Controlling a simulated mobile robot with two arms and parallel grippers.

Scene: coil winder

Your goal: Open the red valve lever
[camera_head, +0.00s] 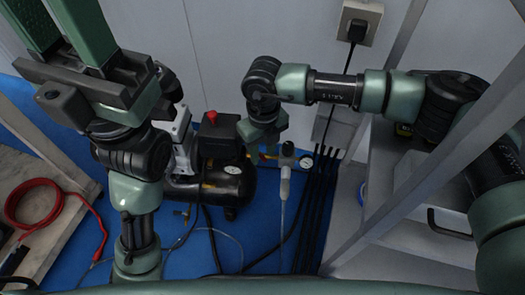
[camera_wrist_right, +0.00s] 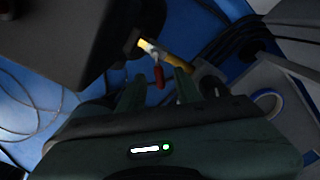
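The red valve lever (camera_wrist_right: 158,76) hangs from a brass valve fitting (camera_wrist_right: 150,46) in the right wrist view. My right gripper (camera_wrist_right: 158,88) is open, with one finger on each side of the lever; I cannot tell whether either touches it. In the head view my right gripper (camera_head: 265,140) is above the compressor's outlet and largely hides the lever. My left gripper (camera_head: 62,28) is raised at the upper left, its two fingers apart and empty, far from the valve.
A black air compressor (camera_head: 225,183) with a red knob stands on the blue floor. A wooden cart (camera_head: 45,255) with a red cable is at the left; a metal frame stands right.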

